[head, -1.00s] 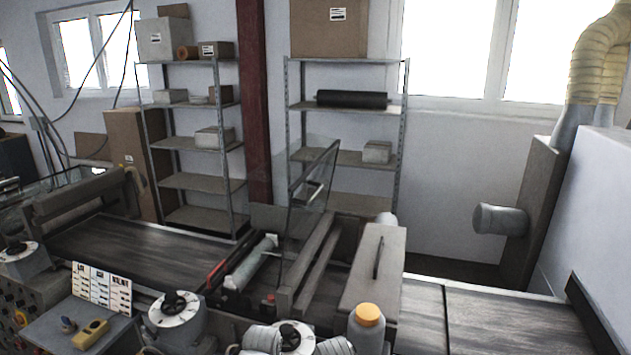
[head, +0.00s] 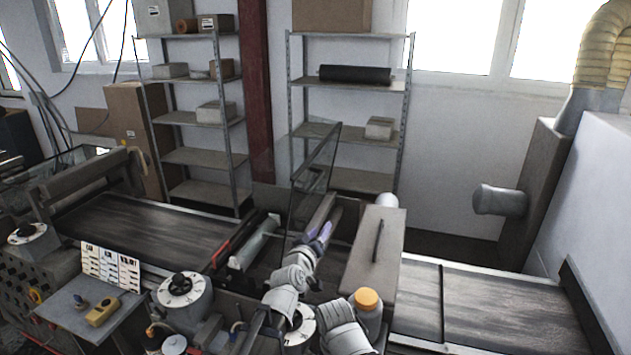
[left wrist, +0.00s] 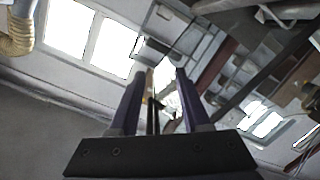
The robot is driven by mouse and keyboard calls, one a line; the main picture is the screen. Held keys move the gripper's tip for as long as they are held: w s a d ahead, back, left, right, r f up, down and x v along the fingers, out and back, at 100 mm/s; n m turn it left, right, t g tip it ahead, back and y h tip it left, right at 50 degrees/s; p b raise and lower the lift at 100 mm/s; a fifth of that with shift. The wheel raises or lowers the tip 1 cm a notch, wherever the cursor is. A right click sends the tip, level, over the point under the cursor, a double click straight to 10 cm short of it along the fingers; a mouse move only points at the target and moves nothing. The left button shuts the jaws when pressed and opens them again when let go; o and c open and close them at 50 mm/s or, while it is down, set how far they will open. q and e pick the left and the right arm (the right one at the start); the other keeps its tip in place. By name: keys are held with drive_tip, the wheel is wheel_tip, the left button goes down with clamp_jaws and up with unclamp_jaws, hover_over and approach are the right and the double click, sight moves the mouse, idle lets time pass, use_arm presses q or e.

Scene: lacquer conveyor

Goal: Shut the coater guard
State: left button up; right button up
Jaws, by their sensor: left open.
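The coater guard (head: 312,175) is a clear panel with a dark frame, standing raised and tilted over the coater in the head view. Its lower end is near the pale green roller (head: 254,243). My left gripper (head: 323,232) is open, its purple fingers just right of the guard's lower part; I cannot tell whether they touch it. The left wrist view shows both fingers spread (left wrist: 154,75), with a thin dark bar (left wrist: 151,112) between them that I cannot identify for sure. My right arm shows at the bottom of the head view, but its gripper does not.
A grey box cover with a handle (head: 374,255) stands right of the coater, with an orange-capped bottle (head: 367,300) in front. Dark conveyor belt (head: 150,228) runs on both sides. A dial housing (head: 182,292) and a yellow block (head: 103,311) are at the front left.

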sight(315, 182)
use_arm(q)
wheel_tip(315, 182, up, 8)
drive_tip(key=w+a+n+t+y, duration=0.1)
drive_tip(key=w+n+t+y, duration=0.1)
drive_tip(key=n+t+y, duration=0.35)
drive_tip(key=shift+n+h, duration=0.35)
drive_tip(key=shift+p+x, duration=1.05)
drive_tip(key=shift+x, duration=2.75)
drive_tip(key=shift+s+r, duration=0.1)
clamp_jaws()
